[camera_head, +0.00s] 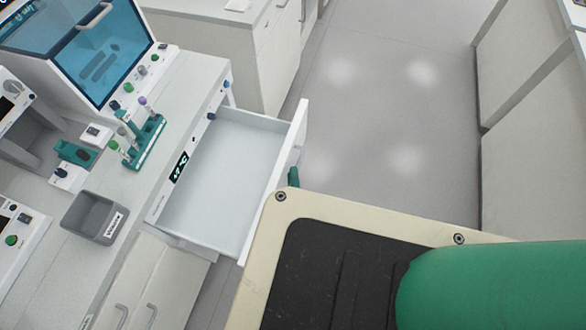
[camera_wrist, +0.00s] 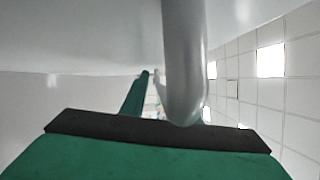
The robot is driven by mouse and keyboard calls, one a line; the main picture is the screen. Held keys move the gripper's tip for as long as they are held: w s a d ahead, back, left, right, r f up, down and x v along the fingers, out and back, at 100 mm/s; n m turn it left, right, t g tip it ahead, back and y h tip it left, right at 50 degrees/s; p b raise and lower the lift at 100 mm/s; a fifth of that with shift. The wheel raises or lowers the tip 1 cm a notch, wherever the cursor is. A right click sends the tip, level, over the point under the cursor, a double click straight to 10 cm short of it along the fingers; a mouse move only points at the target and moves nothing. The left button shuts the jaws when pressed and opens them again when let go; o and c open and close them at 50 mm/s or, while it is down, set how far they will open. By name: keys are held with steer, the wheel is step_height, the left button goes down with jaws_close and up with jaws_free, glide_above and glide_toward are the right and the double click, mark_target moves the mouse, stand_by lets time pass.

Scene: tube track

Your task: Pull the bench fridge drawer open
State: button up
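The bench fridge drawer (camera_head: 205,240) stands pulled well out from the bench in the head view, its pale interior empty. Its front panel (camera_head: 290,150) faces right, toward the aisle. A small green part of my gripper (camera_head: 293,177) shows at the outer side of that panel; the rest is hidden behind my own body. In the wrist view, the grey drawer handle (camera_wrist: 184,60) runs down to the dark pad of my gripper (camera_wrist: 150,108), and a green finger stands just left of it. Whether the fingers are closed on the handle is not clear.
On the bench are a grey bin (camera_head: 95,217), a green tube rack (camera_head: 147,143) and a blue-windowed cabinet (camera_head: 85,50). Another cabinet (camera_head: 240,45) stands beyond the drawer. The floor (camera_head: 390,110) to the right is clear.

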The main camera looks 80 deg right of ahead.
steer(key=shift+a, duration=0.1)
steer(key=v, duration=1)
steer(key=shift+s+a, duration=0.15)
steer(key=shift+a, duration=0.15)
